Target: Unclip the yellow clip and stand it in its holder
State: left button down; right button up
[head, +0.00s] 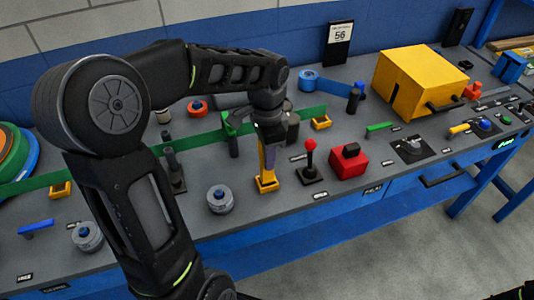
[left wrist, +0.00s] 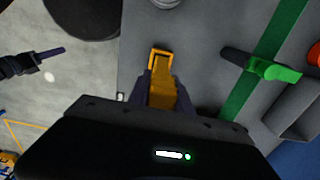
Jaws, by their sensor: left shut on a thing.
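My left gripper (head: 268,158) points down over the grey bench and is shut on the yellow clip (head: 263,165). The clip is upright, with its lower end at the small yellow holder (head: 266,186); I cannot tell how deep it sits. In the left wrist view the clip (left wrist: 162,95) lies between the fingers, with the holder's open frame (left wrist: 160,55) just beyond it. The fingers hide part of the clip. My right gripper (left wrist: 48,55) seems to show at the left edge of the left wrist view, away from the bench; its jaws are unclear.
A green strip (head: 312,112) runs along the bench, with a green clip (left wrist: 272,71) on it. A red-knobbed lever (head: 311,160) and a red block (head: 349,162) stand right of the holder. A grey round knob (head: 220,199) is to its left. Another yellow holder (head: 321,123) stands behind.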

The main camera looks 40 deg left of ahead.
pick_arm(q)
jog(key=shift+f, duration=0.45)
jog(key=shift+f+b, duration=0.65)
jog(key=shift+b, duration=0.05)
jog(key=c, duration=1.1)
grip_release()
notch_tip(320, 180, up, 7)
jog(key=p, duration=0.5)
jog(key=shift+p, duration=0.35)
